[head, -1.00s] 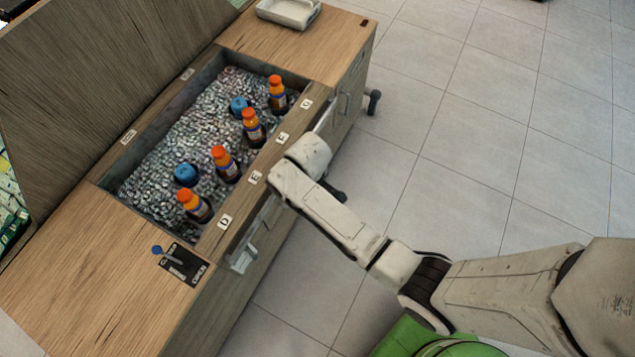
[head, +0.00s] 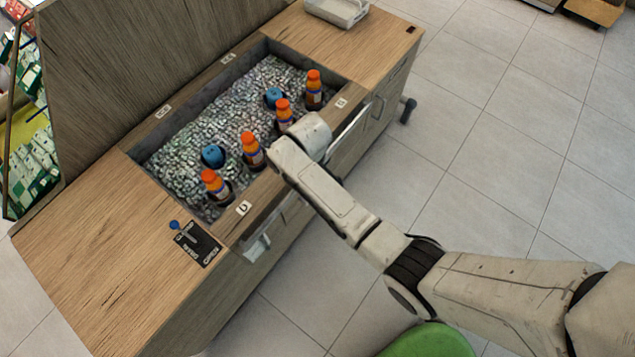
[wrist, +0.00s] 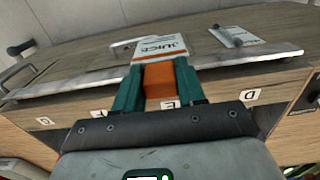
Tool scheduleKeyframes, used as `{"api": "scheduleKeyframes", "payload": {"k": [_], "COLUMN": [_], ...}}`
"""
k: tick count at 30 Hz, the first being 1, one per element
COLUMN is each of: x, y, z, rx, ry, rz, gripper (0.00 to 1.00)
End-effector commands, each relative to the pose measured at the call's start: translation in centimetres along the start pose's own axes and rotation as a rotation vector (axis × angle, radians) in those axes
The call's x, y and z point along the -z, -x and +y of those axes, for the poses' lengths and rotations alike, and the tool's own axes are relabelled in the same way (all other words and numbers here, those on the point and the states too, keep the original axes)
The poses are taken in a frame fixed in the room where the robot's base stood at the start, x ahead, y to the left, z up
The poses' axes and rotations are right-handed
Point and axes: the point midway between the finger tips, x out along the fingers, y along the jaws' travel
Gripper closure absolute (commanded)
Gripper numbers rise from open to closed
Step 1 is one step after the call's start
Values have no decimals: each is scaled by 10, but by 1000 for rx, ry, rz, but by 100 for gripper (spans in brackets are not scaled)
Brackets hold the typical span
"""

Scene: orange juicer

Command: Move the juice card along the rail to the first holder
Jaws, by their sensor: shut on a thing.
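The juice card (wrist: 160,47), white with an orange lower edge and the word JUICE, is in the wrist view at top centre. My gripper (wrist: 158,68) is shut on the orange block (wrist: 159,83) at the card's base, with one teal finger on each side. The metal rail (wrist: 75,84) runs across the wrist view behind the fingers; it also shows in the head view (head: 351,128) along the counter front. A pale holder (wrist: 238,37) is on the rail to the right, near label D (wrist: 252,94). My gripper is hidden behind my arm in the head view.
A white tray (head: 338,11) stands at the far end. The tiled floor (head: 490,150) on the right is clear.

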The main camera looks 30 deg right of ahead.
Motion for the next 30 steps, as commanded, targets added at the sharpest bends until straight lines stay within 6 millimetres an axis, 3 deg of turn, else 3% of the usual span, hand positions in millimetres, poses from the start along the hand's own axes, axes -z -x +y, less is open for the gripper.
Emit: {"api": "scheduleKeyframes", "payload": {"k": [19, 30], "x": [48, 47], "y": [-3, -29], "z": [0, 0], "rx": [-1, -1], "ry": [0, 0], "rz": [1, -1], "gripper": [90, 90]}}
